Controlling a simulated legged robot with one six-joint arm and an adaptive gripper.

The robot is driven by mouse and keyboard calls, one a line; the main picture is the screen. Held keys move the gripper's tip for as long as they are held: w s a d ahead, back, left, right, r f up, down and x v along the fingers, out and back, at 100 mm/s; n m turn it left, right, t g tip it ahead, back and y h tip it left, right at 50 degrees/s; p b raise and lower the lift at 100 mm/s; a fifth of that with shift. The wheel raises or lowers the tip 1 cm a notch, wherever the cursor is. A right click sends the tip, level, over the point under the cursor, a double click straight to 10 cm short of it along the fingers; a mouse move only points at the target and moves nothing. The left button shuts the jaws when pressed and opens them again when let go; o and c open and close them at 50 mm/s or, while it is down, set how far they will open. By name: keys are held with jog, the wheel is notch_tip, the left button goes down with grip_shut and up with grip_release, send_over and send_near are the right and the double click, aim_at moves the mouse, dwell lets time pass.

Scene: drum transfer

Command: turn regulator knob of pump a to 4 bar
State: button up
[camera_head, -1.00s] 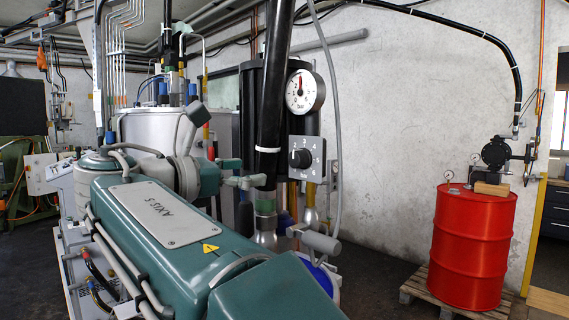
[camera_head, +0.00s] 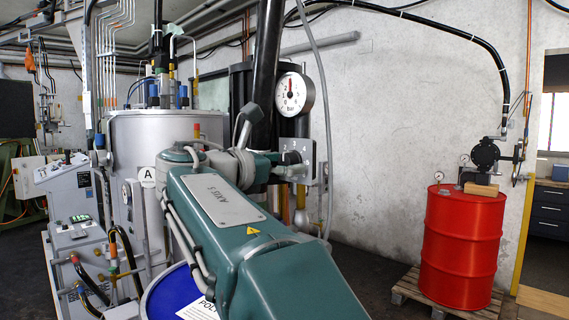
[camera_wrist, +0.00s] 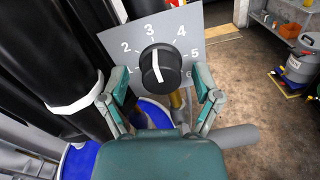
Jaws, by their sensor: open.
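A black regulator knob (camera_wrist: 160,70) with a white pointer line sits on a grey plate (camera_wrist: 215,33) marked with numbers, 1 to 5 legible, in the wrist view. The pointer line runs roughly toward the 3. My gripper (camera_wrist: 161,84) is open, its two green fingers on either side of the knob; I cannot tell whether they touch it. In the head view my gripper (camera_head: 290,168) is in front of the plate (camera_head: 305,150), and the knob is mostly hidden. A round pressure gauge (camera_head: 293,94) with a red needle pointing nearly straight up is above the plate.
A silver tank (camera_head: 165,135) bears an "A" label (camera_head: 147,175). A blue drum lid (camera_head: 172,297) is beneath my arm. A black pipe (camera_wrist: 60,75) with a white band stands left of the plate. A red drum (camera_head: 460,245) on a pallet stands right, with open floor before it.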

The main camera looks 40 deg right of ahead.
jog(key=shift+a, duration=0.1)
grip_shut()
jog(key=shift+m, duration=0.4)
jog(key=m, duration=0.3)
jog(key=shift+m, duration=2.4)
grip_release()
